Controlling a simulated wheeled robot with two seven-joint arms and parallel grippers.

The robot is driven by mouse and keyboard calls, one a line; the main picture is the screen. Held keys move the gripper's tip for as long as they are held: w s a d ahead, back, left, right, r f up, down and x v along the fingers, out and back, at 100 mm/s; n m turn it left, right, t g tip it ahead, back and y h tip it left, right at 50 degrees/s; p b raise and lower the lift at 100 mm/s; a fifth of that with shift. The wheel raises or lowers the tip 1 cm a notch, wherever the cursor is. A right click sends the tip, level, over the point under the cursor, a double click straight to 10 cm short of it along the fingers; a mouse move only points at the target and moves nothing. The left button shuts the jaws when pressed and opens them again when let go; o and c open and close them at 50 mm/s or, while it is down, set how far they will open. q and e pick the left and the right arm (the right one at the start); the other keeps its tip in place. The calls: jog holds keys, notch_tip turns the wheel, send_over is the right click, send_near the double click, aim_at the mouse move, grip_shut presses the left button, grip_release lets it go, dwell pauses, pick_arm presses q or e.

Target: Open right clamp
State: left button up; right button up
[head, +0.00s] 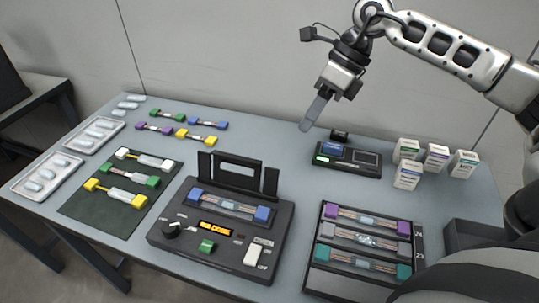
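The black splicer (166,246) stands at the front middle of the table. Its wide middle cover (238,187) stands upright at the back, with a narrow black flap upright on each side: the left flap (205,164) and the right flap (271,183), which look like the clamps. A fibre piece with a blue left end (195,194) and a blue right end (262,214) lies across the splicer, uncovered. My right gripper (312,118) hangs above the back of the table, apart from the splicer. Its fingers overlap from this side, so their gap is hidden. My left gripper is out of view.
A small black device (347,160) sits below and right of my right gripper, near several small boxes (436,157). A rack (318,252) of fibre pieces is right of the splicer. A dark mat (84,216) and trays (47,175) lie left. The table between splicer and device is clear.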

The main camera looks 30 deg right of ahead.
aim_at(273, 176)
jog(key=p+x, duration=0.1)
jog(key=x, duration=1.2)
jog(key=shift+a+f, duration=0.3)
jog(key=shift+a, duration=0.05)
grip_shut()
